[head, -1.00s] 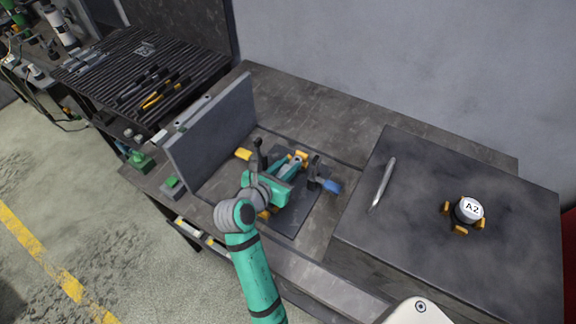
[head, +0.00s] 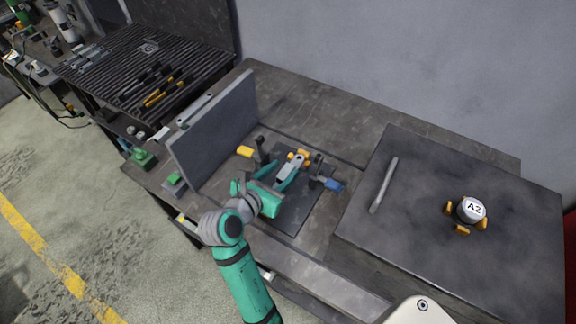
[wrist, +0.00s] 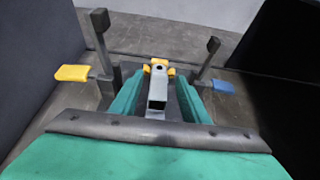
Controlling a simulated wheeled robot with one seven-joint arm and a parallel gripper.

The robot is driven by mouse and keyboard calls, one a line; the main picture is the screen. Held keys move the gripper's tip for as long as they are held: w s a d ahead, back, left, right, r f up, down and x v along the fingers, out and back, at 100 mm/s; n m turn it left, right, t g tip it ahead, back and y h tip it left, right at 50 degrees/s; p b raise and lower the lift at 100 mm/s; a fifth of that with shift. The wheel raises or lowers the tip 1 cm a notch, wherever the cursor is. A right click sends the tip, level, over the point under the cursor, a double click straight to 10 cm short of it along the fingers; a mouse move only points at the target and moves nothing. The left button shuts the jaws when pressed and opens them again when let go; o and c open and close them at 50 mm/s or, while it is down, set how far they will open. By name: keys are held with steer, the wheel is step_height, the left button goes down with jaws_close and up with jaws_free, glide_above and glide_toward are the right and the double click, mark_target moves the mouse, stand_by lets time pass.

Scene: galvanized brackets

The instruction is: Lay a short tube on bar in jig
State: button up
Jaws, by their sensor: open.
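A short grey square tube (head: 291,165) lies in the jig (head: 291,212), its open near end showing in the wrist view (wrist: 158,90). Its far end is close to a yellow locator (wrist: 159,66). A flat grey bar (wrist: 184,104) shows beside and below the tube; the contact between them is hidden. My gripper (head: 277,176) is open, with one green finger on each side of the tube and gaps visible. A clamp with a yellow handle (wrist: 72,73) stands at left, and one with a blue handle (wrist: 221,87) at right; both have raised arms.
A tall grey plate (head: 213,128) stands left of the jig. A raised dark table (head: 420,170) at right holds a long grey piece (head: 384,185) and a white A2 cylinder (head: 472,209) among orange blocks. The bench behind the jig is clear.

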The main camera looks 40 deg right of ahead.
steer(key=v, duration=0.6)
steer(key=shift+a, duration=0.35)
steer(key=shift+a+r, duration=0.1)
steer(key=shift+s, duration=0.15)
